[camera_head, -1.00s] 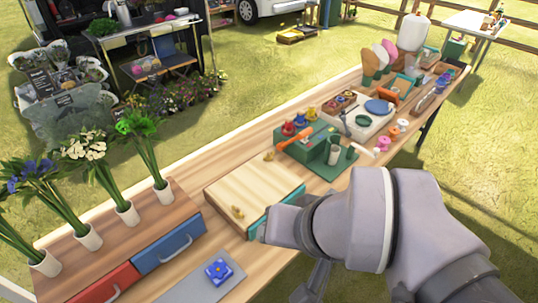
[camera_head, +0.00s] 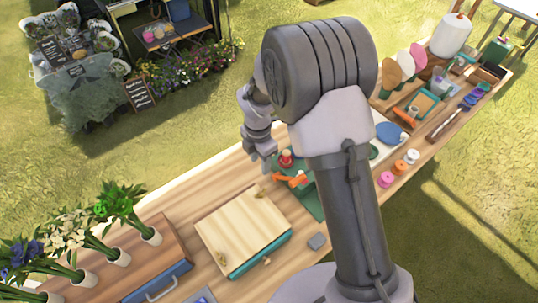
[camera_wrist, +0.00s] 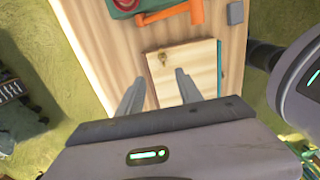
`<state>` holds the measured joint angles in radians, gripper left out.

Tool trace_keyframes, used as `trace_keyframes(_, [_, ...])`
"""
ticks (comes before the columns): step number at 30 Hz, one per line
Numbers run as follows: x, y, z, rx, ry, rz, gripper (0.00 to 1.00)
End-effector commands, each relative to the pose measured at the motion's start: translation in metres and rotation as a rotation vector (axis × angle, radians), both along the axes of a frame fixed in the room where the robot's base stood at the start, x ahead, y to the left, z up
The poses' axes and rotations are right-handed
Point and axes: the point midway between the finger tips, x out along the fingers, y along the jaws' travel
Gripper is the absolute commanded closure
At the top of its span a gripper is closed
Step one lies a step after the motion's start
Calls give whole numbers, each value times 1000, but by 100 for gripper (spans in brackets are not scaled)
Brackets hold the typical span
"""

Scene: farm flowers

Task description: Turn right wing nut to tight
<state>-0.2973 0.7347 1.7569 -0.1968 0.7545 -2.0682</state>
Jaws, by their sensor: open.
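The flower press is a pale wooden board (camera_head: 240,232) with a teal edge on the table. A brass wing nut (camera_head: 257,191) sits at its far right end, and a second one (camera_head: 222,258) at its near left end. My gripper (camera_head: 262,160) is raised, beyond the press's far right end in the picture. In the wrist view my gripper (camera_wrist: 162,77) is open and empty, its two fingers apart. One wing nut (camera_wrist: 162,57) shows just past the fingertips, apart from them; its exact turn is too small to tell. The other nut is hidden there.
An orange-handled tool (camera_head: 290,180) lies on a green stand beside the press. A wooden flower rack (camera_head: 130,262) with several white vases stands to the left. A small grey block (camera_head: 317,241) lies right of the press. Spools (camera_head: 400,167) line the table's right edge.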

Motion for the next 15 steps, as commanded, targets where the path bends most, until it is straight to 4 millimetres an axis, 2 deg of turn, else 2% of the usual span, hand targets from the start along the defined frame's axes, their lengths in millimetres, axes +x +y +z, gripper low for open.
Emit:
trace_keyframes(12, [-3,-1,-119,-1,5,-5,57])
trace_keyframes(15, [-3,-1,-142,0,4,-5,57])
